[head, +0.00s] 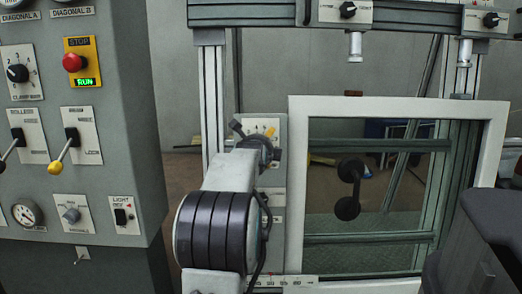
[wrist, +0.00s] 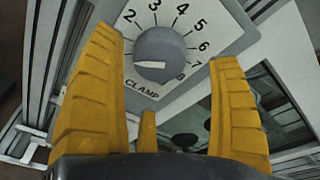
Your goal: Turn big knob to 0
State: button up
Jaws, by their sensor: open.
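The big grey knob (wrist: 160,52) sits on a white dial plate marked CLAMP, with numbers 2 to 8 readable around it. Its white pointer mark lies nearly level, towards the left and lower side of the knob. The low end of the scale is hidden behind my left finger. My gripper (wrist: 166,48) is open, with one yellow finger on each side of the knob; I cannot tell whether either touches it. In the head view my gripper (head: 255,138) is in front of the pale dial panel (head: 269,124) and hides the knob there.
A grey console (head: 120,150) stands at the left with a red stop button (head: 74,62), levers and a smaller black knob (head: 17,73). A white-framed window (head: 397,105) with a black handle (head: 348,190) is right of my arm. Smaller knobs (head: 348,9) sit on the top rail.

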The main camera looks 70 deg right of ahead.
jog(key=shift+x, duration=1.9)
jog(key=c, duration=1.2)
